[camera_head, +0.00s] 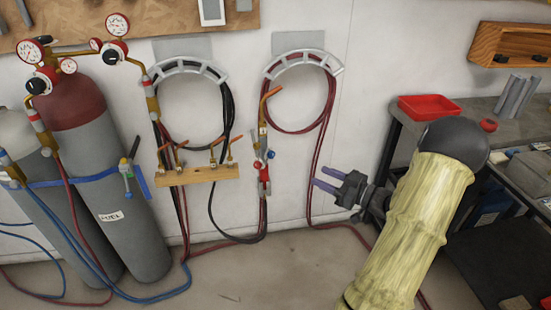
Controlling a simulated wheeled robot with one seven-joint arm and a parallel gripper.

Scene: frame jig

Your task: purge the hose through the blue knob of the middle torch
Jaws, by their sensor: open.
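A brass torch (263,135) hangs upright on the wall below the right hose hanger, its copper tip bent to the right at the top. A blue knob (271,154) sits on its right side, with red fittings around and below it. I cannot tell whether this is the middle torch. Several smaller brass pieces with copper tips stand in a wooden rack (199,175) to its left; no blue knob is clear there. My gripper (326,180) is open and empty, its two purple fingers pointing left, apart from the torch and to the right of the blue knob.
Gas cylinders (93,160) with gauges stand at left. Dark and red hoses hang on two wall hangers (304,62) and trail to the floor. A workbench (465,112) with a red tray (428,106) stands at right.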

